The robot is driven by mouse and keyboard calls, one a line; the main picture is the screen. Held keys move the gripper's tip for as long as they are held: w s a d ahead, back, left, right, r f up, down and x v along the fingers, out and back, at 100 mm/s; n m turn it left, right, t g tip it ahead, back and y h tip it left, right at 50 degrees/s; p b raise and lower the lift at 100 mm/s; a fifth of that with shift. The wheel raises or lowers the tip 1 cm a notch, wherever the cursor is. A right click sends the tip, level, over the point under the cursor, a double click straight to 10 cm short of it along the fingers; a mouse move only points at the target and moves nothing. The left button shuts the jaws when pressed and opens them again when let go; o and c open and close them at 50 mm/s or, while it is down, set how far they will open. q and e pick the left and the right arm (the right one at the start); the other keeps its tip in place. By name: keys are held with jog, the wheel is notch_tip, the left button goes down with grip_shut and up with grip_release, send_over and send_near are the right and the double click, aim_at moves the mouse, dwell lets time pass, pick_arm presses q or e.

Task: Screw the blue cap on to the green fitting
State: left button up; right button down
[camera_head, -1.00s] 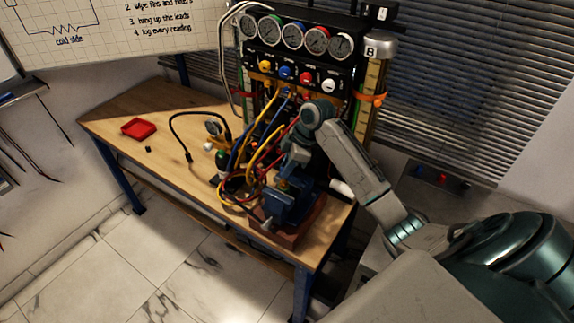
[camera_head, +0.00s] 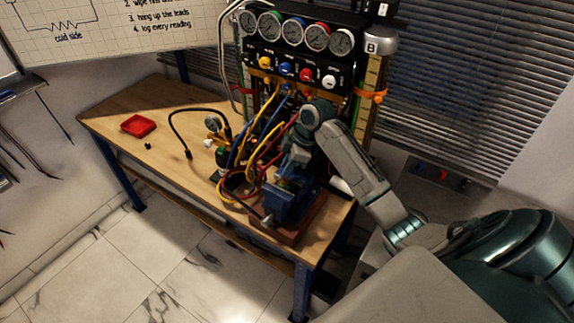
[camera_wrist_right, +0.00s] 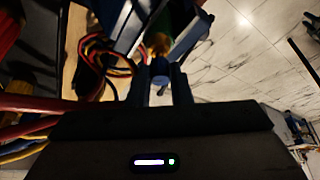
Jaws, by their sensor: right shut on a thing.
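My right gripper (camera_wrist_right: 160,80) is shut on the blue cap (camera_wrist_right: 160,66), which sits between the fingertips in the right wrist view. The cap is in line with the green fitting (camera_wrist_right: 161,20), whose brass part (camera_wrist_right: 160,43) faces the cap. The cap is at or very close to the brass end; I cannot tell whether the threads are engaged. The fitting is held in a blue vise (camera_head: 289,205) at the front right of the bench. In the head view my right gripper (camera_head: 292,170) is above the vise, and the cap is hidden. My left gripper is out of view.
Yellow, blue and red hoses (camera_head: 240,190) loop just left of the vise. The gauge panel (camera_head: 300,60) stands behind it. A red tray (camera_head: 138,126) lies on the wooden bench (camera_head: 170,105), whose left part is mostly clear.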

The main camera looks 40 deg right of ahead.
jog(key=shift+f, duration=0.45)
jog(key=shift+f, duration=0.2)
dwell(1.0)
jog(key=shift+s+r+m+p, duration=0.1)
jog(key=shift+m+p, duration=0.6)
jog(key=shift+p, duration=0.05)
jog(key=shift+a+m+t+h, duration=0.1)
jog(key=shift+m+t+h, duration=0.2)
jog(key=shift+m+h, duration=0.15)
jog(key=m, duration=0.3)
jog(key=shift+t+h, duration=0.25)
jog(key=shift+t, duration=0.15)
